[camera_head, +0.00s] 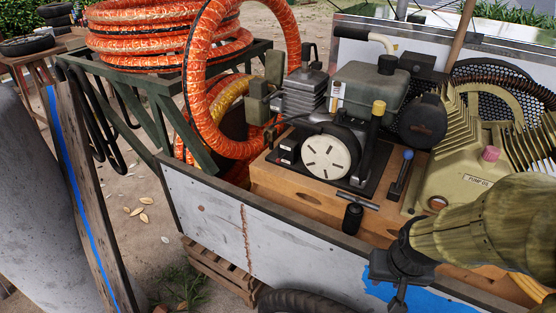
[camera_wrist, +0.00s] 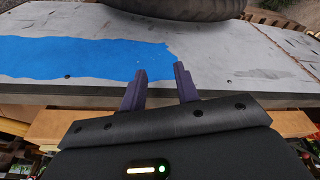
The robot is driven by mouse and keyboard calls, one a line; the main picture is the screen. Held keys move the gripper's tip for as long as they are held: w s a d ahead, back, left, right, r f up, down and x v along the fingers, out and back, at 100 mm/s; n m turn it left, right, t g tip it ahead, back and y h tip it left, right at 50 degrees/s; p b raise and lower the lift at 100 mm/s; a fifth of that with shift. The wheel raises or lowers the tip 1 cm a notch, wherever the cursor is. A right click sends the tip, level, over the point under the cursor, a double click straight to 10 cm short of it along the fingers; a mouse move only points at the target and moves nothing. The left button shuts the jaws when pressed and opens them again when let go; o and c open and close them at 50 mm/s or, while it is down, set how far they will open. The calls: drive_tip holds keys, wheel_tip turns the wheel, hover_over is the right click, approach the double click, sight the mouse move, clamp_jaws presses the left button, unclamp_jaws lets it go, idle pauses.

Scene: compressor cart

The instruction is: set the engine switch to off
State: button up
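The engine (camera_head: 345,110) stands on a wooden block inside the cart, with a round white starter disc (camera_head: 325,158) facing me. A small dark box with a pale face and a red spot (camera_head: 287,150) sits left of the disc. It may be the engine switch, but its setting is too small to read. My gripper (camera_head: 398,300) is at the lower right in the head view, in front of the cart's side and well apart from the engine. In the wrist view my gripper (camera_wrist: 160,75) shows two separated fingers with nothing between them. The engine is not visible there.
A black T-handle (camera_head: 352,213) and a blue-knobbed lever (camera_head: 407,157) stand near the engine. The yellowish compressor (camera_head: 470,165) is to the right. An orange hose coil (camera_head: 165,40) lies on a green rack. The cart's side wall (camera_head: 270,235) rises between floor and engine.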

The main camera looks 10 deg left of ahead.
drive_tip(key=n+t+h+p, duration=0.4)
drive_tip(key=n+t+p, duration=1.1)
drive_tip(key=n+p, duration=1.25)
approach(278, 161)
drive_tip(key=w+n, duration=0.1)
drive_tip(key=w, duration=0.2)
drive_tip(key=w+d, duration=0.1)
drive_tip(key=w, duration=0.3)
drive_tip(key=w+d+n, duration=0.1)
drive_tip(key=w, duration=0.2)
drive_tip(key=shift+w+f+n, duration=0.25)
drive_tip(key=shift+n, duration=0.1)
drive_tip(key=shift+c, duration=0.4)
